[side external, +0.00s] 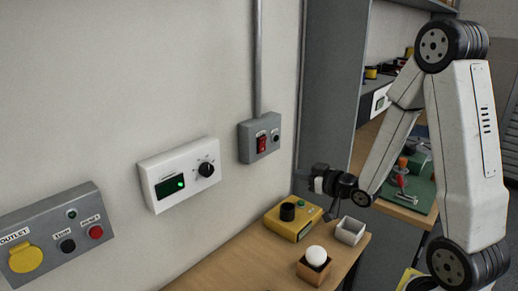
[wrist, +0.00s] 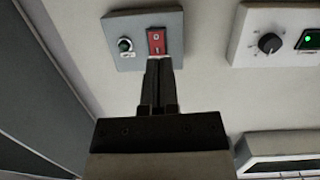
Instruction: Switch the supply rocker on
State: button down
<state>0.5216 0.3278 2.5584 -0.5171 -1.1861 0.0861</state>
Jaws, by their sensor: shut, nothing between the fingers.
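The supply box (side external: 246,147) is a grey box on the wall below a conduit, and it also shows in the wrist view (wrist: 179,20). Its red rocker (wrist: 157,40) carries white marks and sits beside a dark round green lamp or button (wrist: 125,45). The rocker also shows in the side view (side external: 262,143). My gripper (wrist: 159,61) is shut and empty, its tips lined up with the rocker's near end in the wrist view. In the side view my gripper (side external: 306,178) is right of and below the box, apart from it. I cannot tell which way the rocker is tipped.
A white dial unit (side external: 180,173) with a lit green display and an outlet panel (side external: 55,238) are on the wall to the left. Below, the bench (side external: 238,270) holds a yellow box (side external: 294,222), a white bin (side external: 350,231) and a lamp block (side external: 314,267). A grey cabinet side (side external: 333,80) stands behind.

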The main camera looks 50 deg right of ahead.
aim_at(264, 139)
jog(key=shift+s+d+r+t+y, duration=0.1)
jog(key=shift+s+d+r+t, duration=0.2)
jog(key=shift+r+t, duration=0.25)
jog(key=shift+s+d+r+t+y, duration=0.1)
jog(key=shift+s+d+r+t, duration=0.2)
jog(key=shift+r+t, duration=0.2)
jog(key=shift+s+d+r+t+y, duration=0.1)
jog(key=shift+s+d+r+t, duration=0.2)
jog(key=shift+r+t, duration=0.25)
jog(key=shift+w+a, duration=0.1)
jog(key=shift+w, duration=0.05)
jog(key=w, duration=0.4)
jog(key=w+r, duration=0.1)
jog(key=w, duration=0.8)
jog(key=shift+w+r, duration=0.3)
jog(key=shift+w+r, duration=0.1)
jog(key=shift+w, duration=0.1)
jog(key=shift+s, duration=0.15)
jog(key=s+r, duration=0.1)
jog(key=s, duration=1.2)
jog(key=shift+s+r, duration=0.3)
jog(key=shift+r, duration=0.05)
